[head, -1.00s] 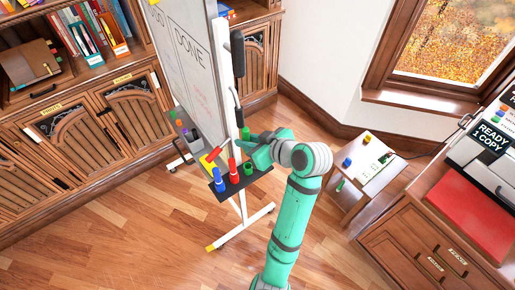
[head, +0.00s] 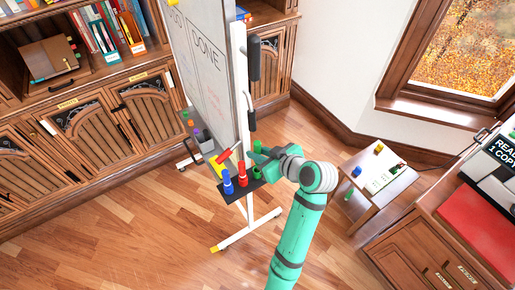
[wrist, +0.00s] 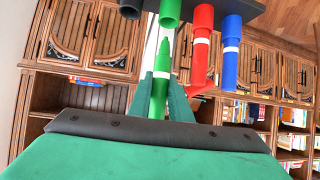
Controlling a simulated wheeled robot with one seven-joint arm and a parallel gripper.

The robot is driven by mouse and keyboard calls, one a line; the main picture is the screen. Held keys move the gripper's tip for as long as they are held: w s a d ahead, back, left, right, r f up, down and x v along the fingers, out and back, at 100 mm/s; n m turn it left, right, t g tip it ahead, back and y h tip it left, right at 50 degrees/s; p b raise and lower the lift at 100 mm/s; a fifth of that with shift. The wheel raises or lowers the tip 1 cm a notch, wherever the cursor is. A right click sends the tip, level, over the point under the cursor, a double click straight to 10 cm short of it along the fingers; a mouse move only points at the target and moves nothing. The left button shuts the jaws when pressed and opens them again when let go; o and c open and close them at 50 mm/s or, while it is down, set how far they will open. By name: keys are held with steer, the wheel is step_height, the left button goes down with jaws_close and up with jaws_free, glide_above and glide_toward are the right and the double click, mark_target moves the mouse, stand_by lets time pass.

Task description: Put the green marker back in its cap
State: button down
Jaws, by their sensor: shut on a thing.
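My gripper (wrist: 163,100) is shut on the green marker (wrist: 158,97), a green barrel with a white band and a tapered tip. In the wrist view the tip points up the picture towards a green cap (wrist: 170,12) at the dark tray. Tip and cap look close but apart; the depth between them is hard to judge. In the head view my gripper (head: 258,155) is at the whiteboard's tray (head: 237,194), just above the green cap (head: 257,173). The held marker is hard to make out there.
A red marker (head: 242,175) and a blue marker (head: 227,183) stand in the tray beside the green cap. The whiteboard (head: 205,75) and its white frame rise close behind. A low table (head: 375,180) with small coloured items is at right. Open wooden floor lies in front.

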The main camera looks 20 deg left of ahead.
steer(key=shift+f, duration=0.6)
steer(key=shift+f, duration=1.9)
stand_by(1.2)
steer(key=shift+d+f, duration=0.1)
steer(key=shift+f, duration=0.2)
steer(key=shift+a, duration=0.2)
steer(key=shift+d+r, duration=0.1)
steer(key=shift+r, duration=1.8)
steer(key=shift+f, duration=1.25)
stand_by(0.7)
